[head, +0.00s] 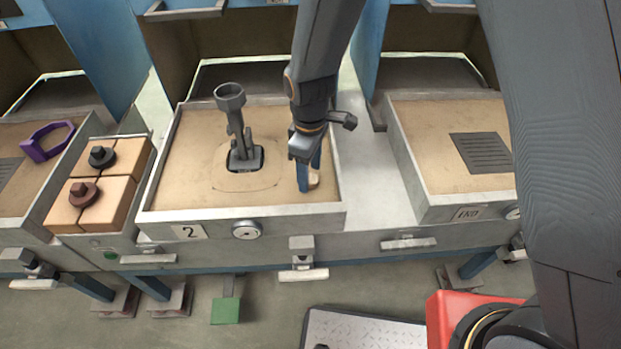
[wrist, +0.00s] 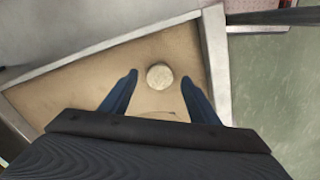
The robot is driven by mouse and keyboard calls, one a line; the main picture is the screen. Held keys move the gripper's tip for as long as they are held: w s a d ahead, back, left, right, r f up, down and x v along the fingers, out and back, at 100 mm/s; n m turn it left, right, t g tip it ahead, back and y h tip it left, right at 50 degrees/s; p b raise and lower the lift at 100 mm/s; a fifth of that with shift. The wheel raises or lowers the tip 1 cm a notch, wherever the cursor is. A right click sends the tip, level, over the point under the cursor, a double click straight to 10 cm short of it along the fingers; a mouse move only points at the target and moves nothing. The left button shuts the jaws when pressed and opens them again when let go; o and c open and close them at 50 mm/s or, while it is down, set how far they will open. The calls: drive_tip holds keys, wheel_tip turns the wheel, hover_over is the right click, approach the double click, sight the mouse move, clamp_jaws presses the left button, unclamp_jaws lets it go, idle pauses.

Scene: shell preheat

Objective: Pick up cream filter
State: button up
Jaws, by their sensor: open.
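The cream filter (wrist: 160,76) is a small pale round disc lying on the tan bed of the tray marked 2, near its right wall. In the head view the filter (head: 314,180) is partly hidden behind my gripper. My gripper (head: 308,178) points down over that corner of the tray. In the wrist view my gripper (wrist: 160,90) is open, with one blue finger on each side of the filter and a gap between each finger and it. I cannot tell exactly how high the fingertips are above the bed.
A grey upright fixture (head: 238,130) stands in tray 2 (head: 163,215), left of my gripper. The right-hand tray (head: 440,207) holds a dark grate (head: 487,153).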

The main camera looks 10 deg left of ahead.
drive_tip(key=shift+f, duration=0.6)
drive_tip(key=c, duration=1.1)
